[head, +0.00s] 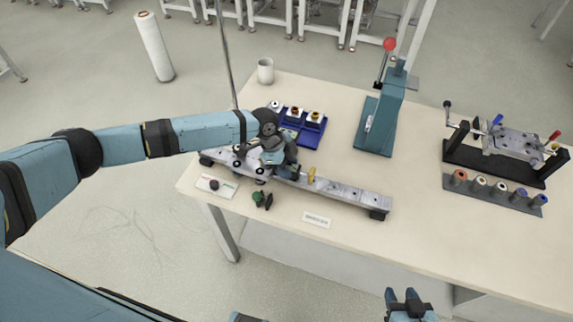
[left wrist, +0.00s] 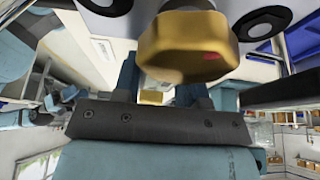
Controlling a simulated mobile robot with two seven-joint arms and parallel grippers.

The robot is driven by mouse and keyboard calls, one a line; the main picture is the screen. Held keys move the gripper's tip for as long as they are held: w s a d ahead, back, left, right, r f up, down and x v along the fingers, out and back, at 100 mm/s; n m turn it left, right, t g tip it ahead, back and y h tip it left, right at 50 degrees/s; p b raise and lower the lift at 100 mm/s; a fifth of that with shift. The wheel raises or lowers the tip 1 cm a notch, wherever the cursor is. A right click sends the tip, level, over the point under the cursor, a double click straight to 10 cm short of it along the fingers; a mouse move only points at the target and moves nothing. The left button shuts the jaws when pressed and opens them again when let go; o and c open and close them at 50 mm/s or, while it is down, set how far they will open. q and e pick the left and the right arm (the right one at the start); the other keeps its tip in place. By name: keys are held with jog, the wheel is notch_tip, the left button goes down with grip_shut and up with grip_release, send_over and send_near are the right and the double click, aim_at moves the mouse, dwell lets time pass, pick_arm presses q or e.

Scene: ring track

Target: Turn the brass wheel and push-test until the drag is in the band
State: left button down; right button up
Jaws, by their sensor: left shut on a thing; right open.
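The brass wheel (left wrist: 185,48) fills the upper middle of the left wrist view, faceted, with a red mark on its face. My left gripper (left wrist: 160,82) has its fingers at the wheel's near side and is shut on it. In the head view my left gripper (head: 284,167) is over the left half of the long metal track (head: 345,193), and its arm hides the wheel and part of the carriage. A small yellow piece (head: 311,175) stands on the track just right of the gripper. My right gripper (head: 404,297) is open and empty at the bottom edge, off the table front.
A blue tray (head: 312,133) with ring parts lies behind the track. A green press (head: 382,115) stands further back. A clamp fixture (head: 510,150) and a row of coloured rollers (head: 493,190) are at right. A green-and-black part (head: 262,200) and white label (head: 317,219) lie in front.

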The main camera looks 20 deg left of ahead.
pick_arm(q)
jog(key=d, duration=1.8)
jog(key=shift+s+d+b, duration=0.15)
jog(key=shift+s+b, duration=0.15)
jog(key=shift+s, duration=0.05)
jog(key=shift+r, duration=0.1)
jog(key=c, duration=0.7)
grip_release()
jog(key=shift+w+a+r, duration=0.1)
jog(key=shift+a+r, duration=0.15)
jog(key=shift+a, duration=0.05)
jog(key=b+v, duration=0.1)
jog(key=v, duration=1.2)
